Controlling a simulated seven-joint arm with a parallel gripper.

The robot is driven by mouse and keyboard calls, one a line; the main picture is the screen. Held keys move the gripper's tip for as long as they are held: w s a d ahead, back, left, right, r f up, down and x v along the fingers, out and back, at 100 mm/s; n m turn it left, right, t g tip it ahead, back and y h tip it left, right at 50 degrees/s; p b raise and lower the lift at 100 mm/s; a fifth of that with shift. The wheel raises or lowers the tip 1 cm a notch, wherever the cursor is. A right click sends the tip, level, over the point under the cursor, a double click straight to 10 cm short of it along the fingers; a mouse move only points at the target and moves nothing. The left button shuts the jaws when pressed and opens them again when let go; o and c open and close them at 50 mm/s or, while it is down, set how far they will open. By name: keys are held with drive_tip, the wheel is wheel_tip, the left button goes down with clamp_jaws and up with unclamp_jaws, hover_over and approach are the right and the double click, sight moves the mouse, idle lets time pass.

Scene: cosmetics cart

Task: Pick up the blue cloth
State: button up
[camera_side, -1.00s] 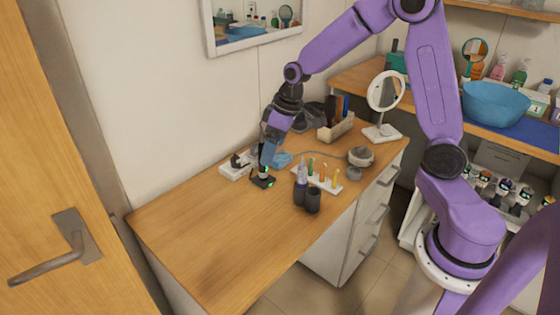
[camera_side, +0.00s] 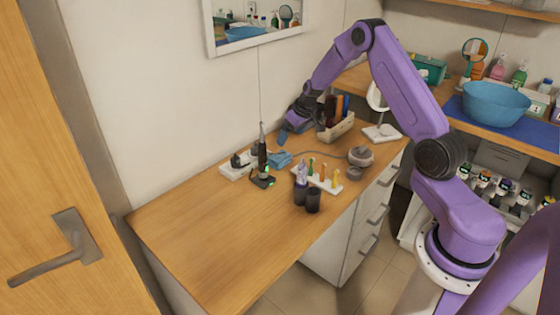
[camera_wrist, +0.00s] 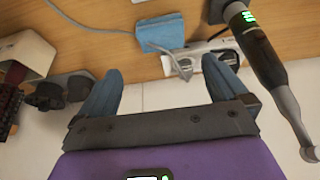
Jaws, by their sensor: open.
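The blue cloth (camera_side: 280,159) lies as a small folded piece on the wooden desk, beside the white power strip and behind the electric toothbrush. In the wrist view the cloth (camera_wrist: 161,32) lies ahead of the fingers, with a grey cable across its edge. My gripper (camera_side: 283,136) is above the desk, a little above the cloth. In the wrist view my gripper (camera_wrist: 160,82) shows two blue fingers spread apart with nothing between them. The cloth is not touched.
A dark electric toothbrush (camera_side: 262,152) stands upright in its charger close to the cloth. A white power strip (camera_side: 238,166) is to the left. The front desk is clear.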

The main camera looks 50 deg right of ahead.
sight(280, 156)
drive_tip(key=x, duration=1.3)
drive_tip(key=shift+w+a, duration=0.1)
drive_tip(key=shift+a, duration=0.05)
drive_tip(key=shift+c, duration=0.3)
drive_tip(key=c, duration=0.6)
